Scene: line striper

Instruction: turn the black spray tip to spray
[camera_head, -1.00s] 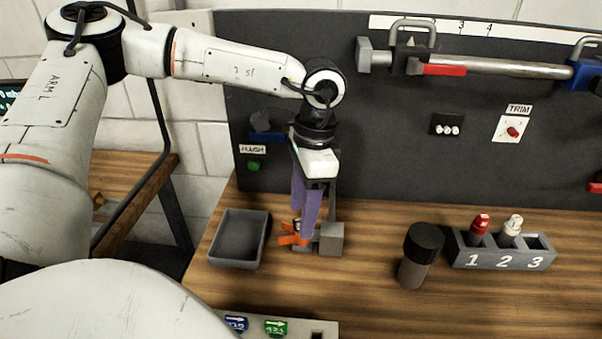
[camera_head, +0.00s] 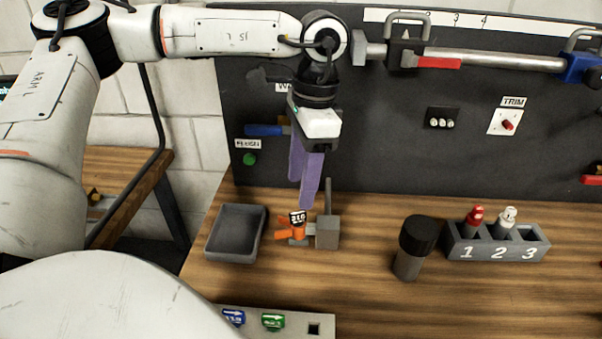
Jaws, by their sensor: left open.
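The black spray tip (camera_head: 298,217) carries pale lettering too small to read surely. It sits on top of an orange guard (camera_head: 288,230) in the middle of the bench. A grey block (camera_head: 327,232) with an upright post stands just right of it. My left gripper (camera_head: 304,191) hangs above the tip with its purple fingers pointing down. It is open and empty, and its fingertips are clear of the tip. My right gripper is not in view.
A grey tray (camera_head: 237,234) lies left of the tip. A dark-capped cylinder (camera_head: 410,262) and a numbered rack (camera_head: 497,245) with red and white pieces stand to the right. A dark panel (camera_head: 400,150) with a TRIM knob rises behind. Bare wood lies in front of the tip.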

